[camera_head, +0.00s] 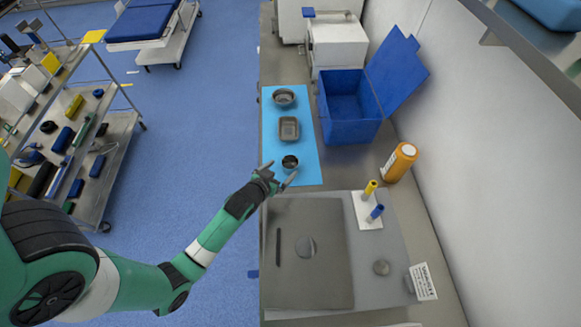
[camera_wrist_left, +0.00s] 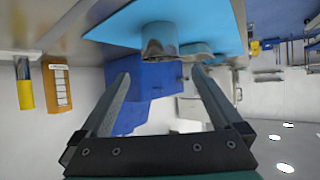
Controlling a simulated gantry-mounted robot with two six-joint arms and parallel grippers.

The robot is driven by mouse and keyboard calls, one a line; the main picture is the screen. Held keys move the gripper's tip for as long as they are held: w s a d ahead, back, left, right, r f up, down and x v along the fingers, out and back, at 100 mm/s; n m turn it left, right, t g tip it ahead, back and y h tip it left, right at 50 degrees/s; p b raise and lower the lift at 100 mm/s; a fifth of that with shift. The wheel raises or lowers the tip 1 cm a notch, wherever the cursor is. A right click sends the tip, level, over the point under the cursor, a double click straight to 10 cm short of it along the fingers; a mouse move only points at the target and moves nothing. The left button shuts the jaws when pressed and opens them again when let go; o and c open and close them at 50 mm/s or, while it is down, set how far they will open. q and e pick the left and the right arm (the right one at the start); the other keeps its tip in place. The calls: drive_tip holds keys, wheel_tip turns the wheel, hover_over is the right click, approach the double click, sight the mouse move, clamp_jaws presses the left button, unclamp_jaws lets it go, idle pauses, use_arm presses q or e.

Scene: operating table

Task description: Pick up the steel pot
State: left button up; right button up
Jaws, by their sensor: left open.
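A small round steel pot (camera_head: 290,162) stands upright at the near end of a light blue mat (camera_head: 307,172). In the left wrist view, which is upside down, the pot (camera_wrist_left: 159,40) shows as a metal cylinder near the top, between the finger lines and beyond the tips. My left gripper (camera_head: 281,173) is open and empty at the mat's near edge, just short of the pot. Its two fingers also show spread apart in the left wrist view (camera_wrist_left: 158,76). My right gripper is not in view.
A rectangular steel tray (camera_head: 289,128) and a round steel bowl (camera_head: 284,97) stand farther along the mat. An open blue box (camera_head: 349,131) and an orange bottle (camera_head: 400,162) stand to the right.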

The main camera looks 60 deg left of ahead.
sight(294, 159)
use_arm(q)
drive_tip(key=shift+w+a+f, duration=0.3)
drive_tip(key=shift+w+a, duration=0.05)
drive_tip(key=shift+w, duration=0.1)
drive_tip(key=b+x, duration=0.1)
drive_tip(key=x, duration=0.3)
drive_tip(key=shift+a+f, duration=0.1)
drive_tip(key=shift+f, duration=0.25)
drive_tip(key=shift+w+a+f, duration=0.15)
drive_tip(key=shift+w+a, duration=0.1)
drive_tip(key=shift+w, duration=0.05)
drive_tip(key=shift+c, duration=0.3)
drive_tip(key=c, duration=1.2)
